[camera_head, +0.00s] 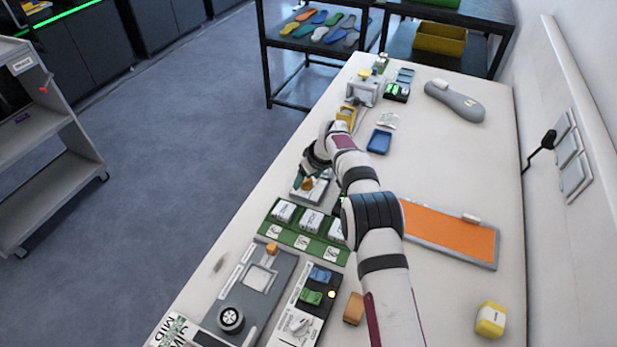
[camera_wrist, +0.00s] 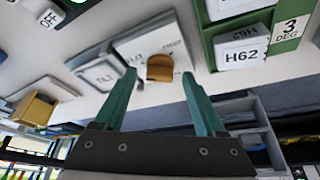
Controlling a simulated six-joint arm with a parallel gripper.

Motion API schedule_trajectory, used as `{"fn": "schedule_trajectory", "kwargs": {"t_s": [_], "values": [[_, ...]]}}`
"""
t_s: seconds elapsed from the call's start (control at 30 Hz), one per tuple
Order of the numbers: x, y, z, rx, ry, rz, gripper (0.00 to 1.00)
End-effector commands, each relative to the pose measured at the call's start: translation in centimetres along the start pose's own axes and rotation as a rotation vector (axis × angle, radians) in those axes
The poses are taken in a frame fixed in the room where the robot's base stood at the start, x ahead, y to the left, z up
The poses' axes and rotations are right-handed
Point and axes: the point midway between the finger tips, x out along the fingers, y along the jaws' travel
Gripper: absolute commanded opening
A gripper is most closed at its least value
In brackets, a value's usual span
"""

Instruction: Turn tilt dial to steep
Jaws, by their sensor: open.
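The tilt dial is an orange-brown knob (camera_wrist: 160,68) on a white plate (camera_wrist: 178,42) marked with what looks like TILT in the wrist view. The dial's setting is too unclear to read.
A green tray (camera_head: 290,236) of white labelled blocks, one reading H62 (camera_wrist: 241,48), lies close to the dial. A blue tray (camera_head: 379,141) and an orange mat (camera_head: 447,233) lie on the bench. The right side is mostly clear.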

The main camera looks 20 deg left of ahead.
Motion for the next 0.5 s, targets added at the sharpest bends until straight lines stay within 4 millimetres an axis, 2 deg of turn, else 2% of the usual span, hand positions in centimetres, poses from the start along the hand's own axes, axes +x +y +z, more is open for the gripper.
{"fn": "schedule_trajectory", "kwargs": {"t_s": [0.17,0.2,0.5], "values": [[0.00,0.01,0.00,0.000,0.000,0.000,0.72],[-0.01,0.01,0.00,0.000,0.000,0.000,0.69],[-0.04,0.01,0.00,0.000,0.000,0.000,0.15]]}}
